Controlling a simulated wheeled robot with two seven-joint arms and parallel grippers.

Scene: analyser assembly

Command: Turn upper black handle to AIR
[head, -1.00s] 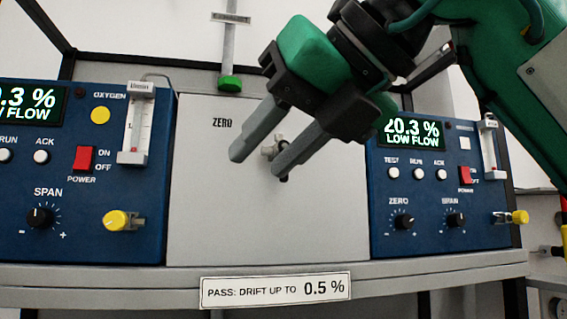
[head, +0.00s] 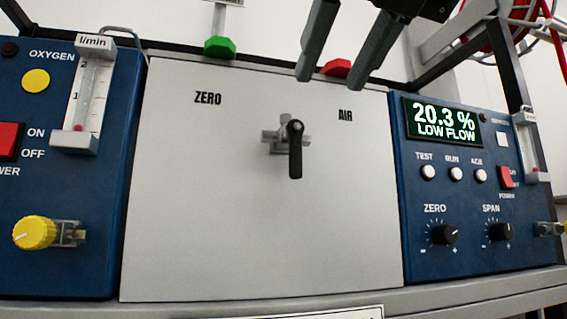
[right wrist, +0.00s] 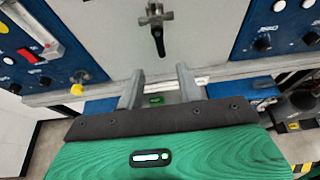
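The black handle (head: 295,155) sits on a small metal valve in the grey panel (head: 240,230). It points straight down. The label ZERO (head: 208,98) is at its upper left and the label AIR (head: 345,115) at its upper right. The handle also shows at the top of the right wrist view (right wrist: 158,40). My right gripper (head: 332,79) is open and empty, above and right of the handle in the head view, apart from it. Its two fingers show in the right wrist view (right wrist: 159,76), with the handle beyond the gap. My left gripper is out of view.
Blue analyser units flank the panel, the right one with a display (head: 443,122) reading 20.3 % LOW FLOW. A yellow knob (head: 35,232) sticks out at the left. A green fitting (head: 219,46) and a red fitting (head: 337,68) are at the panel's top edge.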

